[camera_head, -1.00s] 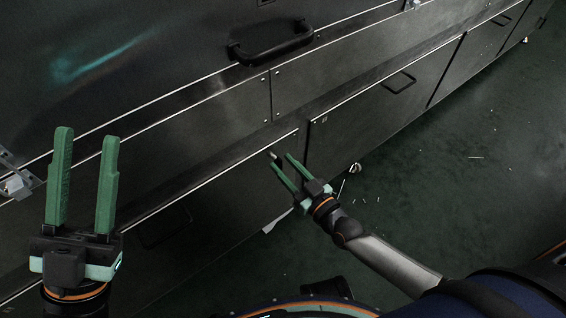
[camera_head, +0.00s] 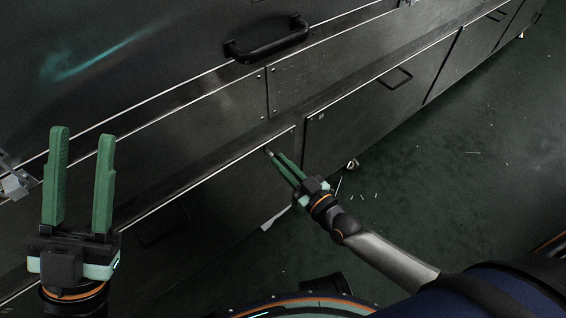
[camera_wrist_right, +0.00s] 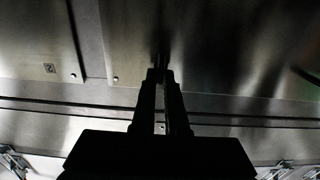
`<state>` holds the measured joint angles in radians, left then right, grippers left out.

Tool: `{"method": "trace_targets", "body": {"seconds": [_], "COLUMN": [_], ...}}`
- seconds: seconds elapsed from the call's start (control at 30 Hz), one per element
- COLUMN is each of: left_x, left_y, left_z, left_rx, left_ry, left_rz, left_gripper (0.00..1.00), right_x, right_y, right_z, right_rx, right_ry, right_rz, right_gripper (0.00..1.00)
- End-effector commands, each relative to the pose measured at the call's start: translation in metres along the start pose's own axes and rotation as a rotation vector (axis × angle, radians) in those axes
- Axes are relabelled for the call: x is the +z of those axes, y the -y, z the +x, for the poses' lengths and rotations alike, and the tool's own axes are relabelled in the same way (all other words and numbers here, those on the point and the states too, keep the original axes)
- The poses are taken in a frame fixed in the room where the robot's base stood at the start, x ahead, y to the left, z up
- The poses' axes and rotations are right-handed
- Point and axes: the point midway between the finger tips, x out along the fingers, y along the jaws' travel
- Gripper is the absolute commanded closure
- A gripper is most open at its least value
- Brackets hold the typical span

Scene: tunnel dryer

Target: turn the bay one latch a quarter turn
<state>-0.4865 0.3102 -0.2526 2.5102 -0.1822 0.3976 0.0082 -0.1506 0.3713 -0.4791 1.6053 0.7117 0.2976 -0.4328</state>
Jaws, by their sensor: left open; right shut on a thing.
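The bay one latch (camera_wrist_right: 161,62) shows as a small dark stub on a metal panel in the right wrist view. My right gripper (camera_head: 275,155) reaches the lower panel near its upper right corner in the head view. Its green fingers are closed together on the latch, and their dark tips (camera_wrist_right: 160,75) meet around it in the right wrist view. The fingers hide most of the latch, so I cannot tell its angle. My left gripper (camera_head: 82,133) is open and empty at the left, fingers pointing up, apart from the dryer.
A black bar handle (camera_head: 268,42) sticks out of the upper dryer wall. A smaller handle (camera_head: 396,79) is on the lower panel to the right. A metal bracket (camera_head: 14,183) shows at the left edge. The dark green floor (camera_head: 450,190) is open at right, with small litter.

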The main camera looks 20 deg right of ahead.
Motion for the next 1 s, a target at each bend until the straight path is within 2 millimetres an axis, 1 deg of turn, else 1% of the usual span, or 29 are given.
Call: {"method": "trace_targets", "body": {"seconds": [0.17,0.37,0.57,1.0], "left_x": [-0.0005,-0.0023,-0.005,-0.007], "left_y": [0.0003,0.0015,0.0031,0.0046], "left_z": [0.0005,0.0023,0.0046,0.0061], "left_rx": [-0.001,-0.002,-0.004,-0.006], "left_ry": [0.0,0.0,-0.002,-0.005], "left_rz": [0.0,-0.002,-0.006,-0.006], "left_gripper": [0.58,0.58,0.58,0.58], "right_x": [-0.0006,-0.001,-0.0008,0.0017], "right_y": [-0.0006,-0.0012,-0.0028,-0.0069], "right_z": [0.0005,0.0006,0.0006,0.0009], "right_rx": [0.0,-0.001,-0.001,-0.001], "right_ry": [-0.001,0.0,0.0,-0.001], "right_rz": [0.02,0.106,0.261,0.677], "right_gripper": [1.0,1.0,1.0,1.0]}}
